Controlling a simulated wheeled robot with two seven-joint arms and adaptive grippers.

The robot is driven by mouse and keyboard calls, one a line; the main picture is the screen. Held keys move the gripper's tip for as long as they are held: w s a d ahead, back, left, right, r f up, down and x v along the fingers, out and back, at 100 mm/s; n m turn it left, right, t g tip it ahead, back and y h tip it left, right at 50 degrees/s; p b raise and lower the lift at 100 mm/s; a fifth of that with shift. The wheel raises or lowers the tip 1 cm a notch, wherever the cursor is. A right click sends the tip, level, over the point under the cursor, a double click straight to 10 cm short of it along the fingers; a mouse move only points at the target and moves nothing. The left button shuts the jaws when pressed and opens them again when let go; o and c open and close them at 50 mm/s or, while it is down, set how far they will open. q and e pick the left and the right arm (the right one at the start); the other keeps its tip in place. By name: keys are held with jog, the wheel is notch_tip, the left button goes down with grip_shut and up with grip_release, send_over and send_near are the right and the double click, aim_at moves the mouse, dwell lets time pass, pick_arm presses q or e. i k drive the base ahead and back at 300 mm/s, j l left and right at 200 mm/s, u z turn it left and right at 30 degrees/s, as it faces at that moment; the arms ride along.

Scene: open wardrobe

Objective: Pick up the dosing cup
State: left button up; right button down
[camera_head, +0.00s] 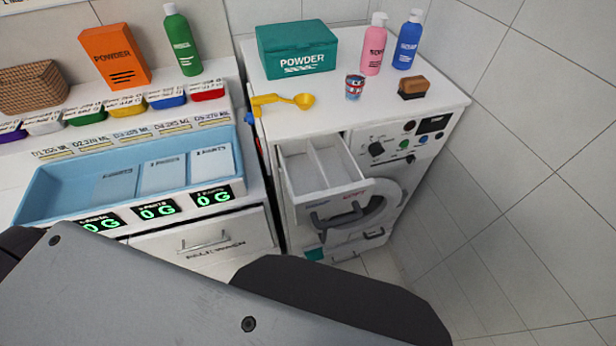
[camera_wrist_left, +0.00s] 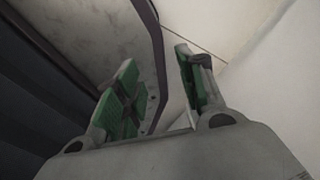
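A small cup (camera_head: 354,87) with a red and blue pattern stands upright on top of the white washing machine; it looks like the dosing cup. A yellow scoop (camera_head: 290,101) lies to its left on the same top. My left gripper (camera_wrist_left: 158,82) shows in the left wrist view, with two green-padded fingers apart and nothing between them. The cup is not visible in that view. My gripper fingers are not seen in the head view, where my grey arm part fills the bottom. My right gripper is in neither view.
The washing machine (camera_head: 440,105) has its detergent drawer (camera_head: 362,188) pulled out. A teal powder box (camera_head: 297,60), pink bottle (camera_head: 374,50), blue bottle (camera_head: 408,42) and brown brush (camera_head: 413,88) surround the cup. A blue tray (camera_head: 50,185) is at left; a tiled wall (camera_head: 540,120) borders the right.

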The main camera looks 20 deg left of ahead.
aim_at(354, 87)
jog(key=k+l+z, duration=0.1)
jog(key=l, duration=0.25)
jog(key=k+l+z, duration=0.15)
jog(key=l, duration=0.25)
jog(key=k+l+z, duration=0.1)
jog(key=l, duration=0.3)
jog(key=k+l+z, duration=0.1)
jog(key=k+l, duration=0.15)
jog(key=l, duration=0.15)
